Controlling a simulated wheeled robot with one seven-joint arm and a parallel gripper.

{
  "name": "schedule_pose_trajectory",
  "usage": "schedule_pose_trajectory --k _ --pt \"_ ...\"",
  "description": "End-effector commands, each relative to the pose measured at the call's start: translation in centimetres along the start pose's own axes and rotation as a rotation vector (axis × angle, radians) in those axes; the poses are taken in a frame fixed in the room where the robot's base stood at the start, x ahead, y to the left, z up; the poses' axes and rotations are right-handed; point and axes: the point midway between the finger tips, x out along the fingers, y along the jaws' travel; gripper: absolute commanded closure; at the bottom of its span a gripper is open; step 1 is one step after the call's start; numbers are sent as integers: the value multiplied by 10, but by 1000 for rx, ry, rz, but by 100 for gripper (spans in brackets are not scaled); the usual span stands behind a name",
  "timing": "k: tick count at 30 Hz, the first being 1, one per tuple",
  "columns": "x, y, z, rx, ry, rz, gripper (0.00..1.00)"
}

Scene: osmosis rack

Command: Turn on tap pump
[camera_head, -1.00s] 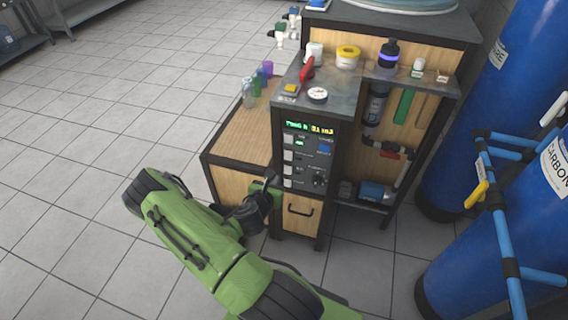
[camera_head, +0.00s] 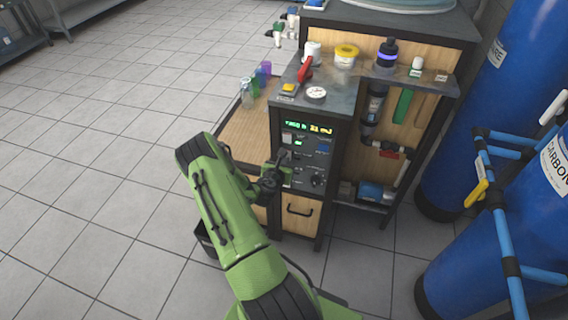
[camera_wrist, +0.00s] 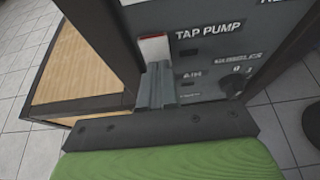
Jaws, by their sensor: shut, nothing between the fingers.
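The control panel (camera_head: 316,158) is on the front of the rack, with a lit green and yellow display (camera_head: 309,128) at its top. In the wrist view the TAP PUMP label (camera_wrist: 208,30) stands beside a pale switch (camera_wrist: 154,49) with a red upper edge. My gripper (camera_head: 284,157) is at the left side of the panel, by its column of switches. In the wrist view my gripper (camera_wrist: 157,73) is shut and empty, its tips just below the tap pump switch and overlapping its lower part. I cannot tell whether they touch it.
A round knob (camera_wrist: 233,85) sits to the right on the panel. A wooden drawer (camera_head: 298,214) is below the panel. A low wooden shelf (camera_head: 235,130) with coloured bottles stands to the left. Blue tanks (camera_head: 489,110) and blue pipes are at the right. Open tiled floor lies left.

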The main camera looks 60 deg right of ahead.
Motion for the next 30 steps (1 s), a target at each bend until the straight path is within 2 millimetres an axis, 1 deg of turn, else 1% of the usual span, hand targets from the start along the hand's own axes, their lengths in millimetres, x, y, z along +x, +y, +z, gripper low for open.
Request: schedule_pose_trajectory --k 8,19,30 --pt "2 0 1 0 -1 -1 100" --pt "-5 0 16 0 -2 0 100" --pt "-6 2 15 -1 0 0 100"
